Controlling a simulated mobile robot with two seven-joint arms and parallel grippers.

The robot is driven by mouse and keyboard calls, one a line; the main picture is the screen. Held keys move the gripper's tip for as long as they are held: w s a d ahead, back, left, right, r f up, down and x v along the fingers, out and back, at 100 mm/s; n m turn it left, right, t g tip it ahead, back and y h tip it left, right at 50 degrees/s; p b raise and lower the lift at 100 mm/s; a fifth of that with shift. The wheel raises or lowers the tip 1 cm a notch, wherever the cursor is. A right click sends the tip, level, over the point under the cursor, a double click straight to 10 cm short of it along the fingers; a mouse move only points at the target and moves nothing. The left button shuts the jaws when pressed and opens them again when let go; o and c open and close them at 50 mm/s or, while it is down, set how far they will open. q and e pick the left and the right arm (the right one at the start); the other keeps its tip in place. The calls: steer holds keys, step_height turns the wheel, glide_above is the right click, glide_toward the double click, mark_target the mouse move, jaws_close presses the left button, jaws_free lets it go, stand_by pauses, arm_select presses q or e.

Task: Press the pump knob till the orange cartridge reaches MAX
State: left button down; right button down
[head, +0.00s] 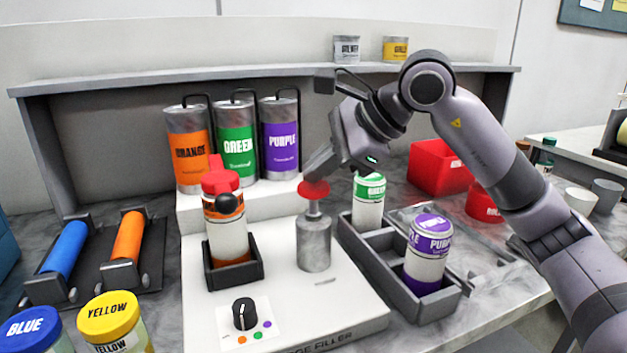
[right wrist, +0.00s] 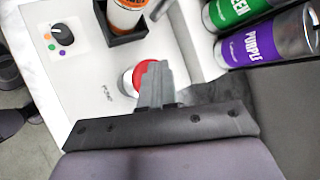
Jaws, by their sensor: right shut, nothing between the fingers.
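The pump knob (head: 313,190) is a red disc on top of a metal cylinder (head: 314,250) on the white filler base. In the right wrist view the knob (right wrist: 138,78) is partly covered by my fingers. My right gripper (head: 312,176) is shut and empty, its fingertips right over the knob; I cannot tell whether they touch. The cartridge (head: 227,232) stands upright in a black square holder (head: 234,275) left of the pump, with a red top, a pale body and orange low down. A MAX mark is not readable. My left gripper is not in view.
A selector dial (head: 245,314) with coloured dots sits at the front of the base. Orange, green and purple canisters (head: 236,140) stand behind. A grey tray (head: 375,262) with green-capped and purple-capped cartridges is right of the pump. Yellow (head: 110,316) and blue jars stand front left.

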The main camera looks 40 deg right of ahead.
mark_target(317, 186)
steer(key=shift+f+b, duration=0.75)
steer(key=shift+f, duration=0.3)
stand_by(0.4)
steer(key=shift+r, duration=0.1)
steer(key=shift+r+p, duration=1.8)
steer(key=shift+r, duration=0.15)
step_height(317, 186, up, 5)
steer(key=p, duration=0.4)
steer(key=shift+p, duration=0.3)
steer(key=shift+w+a+r, duration=0.1)
stand_by(2.9)
